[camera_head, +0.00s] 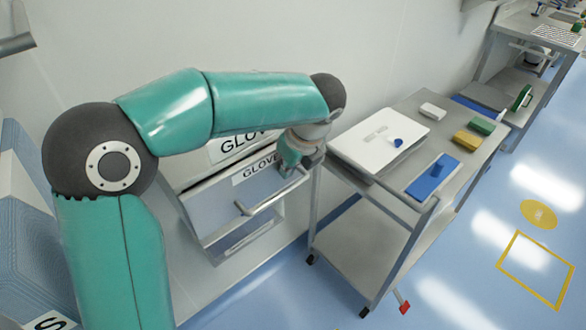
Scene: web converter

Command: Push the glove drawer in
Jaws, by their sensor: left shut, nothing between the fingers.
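The glove drawer (213,208) is in a light cabinet against the wall, left of the centre, with a "GLOVE" label along its top and a bar handle (262,197) across its front. How far it stands out is hard to tell, as my arm covers part of the cabinet. My left gripper (288,171) is shut and empty at the drawer's upper right, close to the right end of the handle. Whether it touches the drawer or handle I cannot tell. My right gripper is not in view.
A grey wheeled cart (395,220) stands close to the drawer's right. A shelf bench (520,50) is at the far right. The blue floor in front is clear.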

